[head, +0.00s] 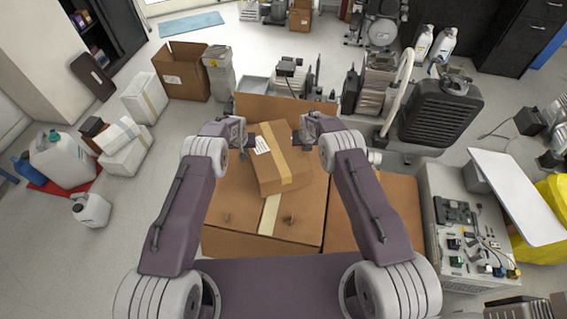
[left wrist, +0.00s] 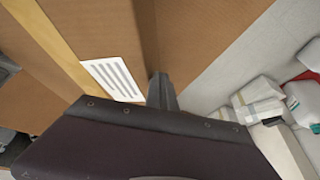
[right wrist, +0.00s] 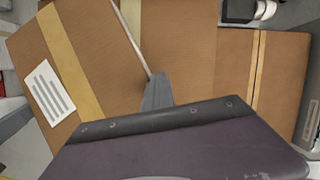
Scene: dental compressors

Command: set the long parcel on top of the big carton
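The long parcel (head: 278,165) is a brown box with a yellow tape strip and a white label. It lies skewed over the far part of the big carton (head: 235,210), which has a pale tape strip. I cannot tell if a gap separates them. My left gripper (head: 249,153) is at the parcel's left side, and my right gripper (head: 300,157) is at its right side. In the left wrist view, the finger (left wrist: 162,92) stands beside the labelled parcel (left wrist: 90,30). In the right wrist view, the finger (right wrist: 157,92) is by the parcel's edge (right wrist: 100,50). Both grippers look closed, without parcel between their fingers.
Another carton (head: 390,205) adjoins the big carton on the right. A brown panel (head: 285,108) stands behind the parcel. A dark ribbed compressor unit (head: 440,112) and a bench with parts (head: 450,240) are at the right. The floor at the left has free room.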

